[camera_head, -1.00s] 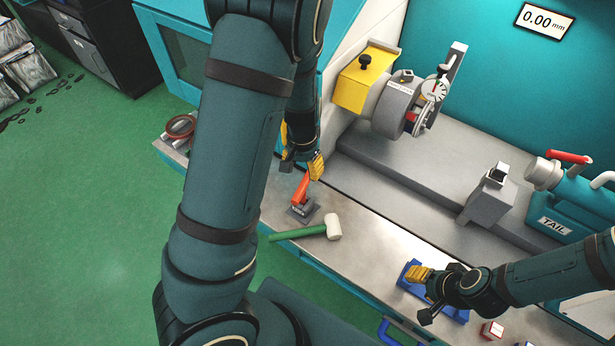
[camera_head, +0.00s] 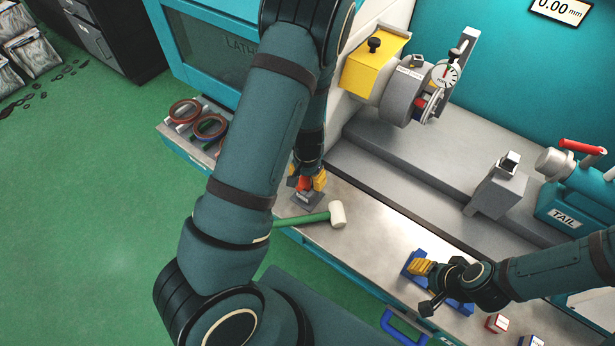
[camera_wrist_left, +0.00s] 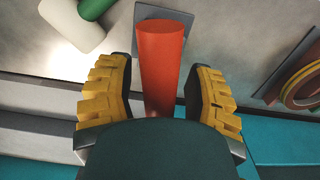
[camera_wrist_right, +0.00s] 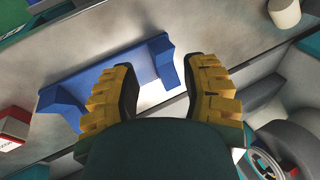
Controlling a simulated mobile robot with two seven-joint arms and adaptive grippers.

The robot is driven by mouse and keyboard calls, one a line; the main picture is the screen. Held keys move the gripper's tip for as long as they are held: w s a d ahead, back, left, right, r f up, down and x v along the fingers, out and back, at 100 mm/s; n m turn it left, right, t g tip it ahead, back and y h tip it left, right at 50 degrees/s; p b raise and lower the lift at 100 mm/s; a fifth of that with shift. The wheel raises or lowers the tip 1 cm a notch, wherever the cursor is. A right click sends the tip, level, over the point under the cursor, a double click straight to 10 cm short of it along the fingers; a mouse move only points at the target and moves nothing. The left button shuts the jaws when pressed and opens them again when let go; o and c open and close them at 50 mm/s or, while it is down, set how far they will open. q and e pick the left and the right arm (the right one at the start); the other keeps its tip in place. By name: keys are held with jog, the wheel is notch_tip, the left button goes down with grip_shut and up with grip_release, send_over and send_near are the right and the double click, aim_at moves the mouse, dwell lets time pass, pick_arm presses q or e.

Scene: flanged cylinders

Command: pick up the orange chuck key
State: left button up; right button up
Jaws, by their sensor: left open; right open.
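The orange chuck key (camera_head: 303,184) stands on a dark grey base plate (camera_head: 307,199) on the metal bench top. My left gripper (camera_head: 308,182) is over it, with its yellow fingers around the key's upper part. In the left wrist view the orange shaft (camera_wrist_left: 161,60) lies between the two open fingers (camera_wrist_left: 160,95), with a gap on each side. My right gripper (camera_head: 425,277) is open above a blue stand (camera_head: 417,263). The right wrist view shows this blue stand (camera_wrist_right: 110,78) beyond its empty fingers (camera_wrist_right: 160,95).
A mallet with a white head (camera_head: 338,214) and green handle (camera_head: 302,220) lies just in front of the key. A tray with brown rings (camera_head: 209,126) sits to the left. The lathe chuck (camera_head: 408,92) and tailstock (camera_head: 575,205) stand behind. Small red-and-white (camera_head: 496,322) blocks lie at the front right.

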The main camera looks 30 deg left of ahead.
pick_arm(q)
jog(key=shift+f, duration=0.85)
jog(key=shift+o, duration=0.2)
grip_shut()
jog(key=shift+r, duration=0.1)
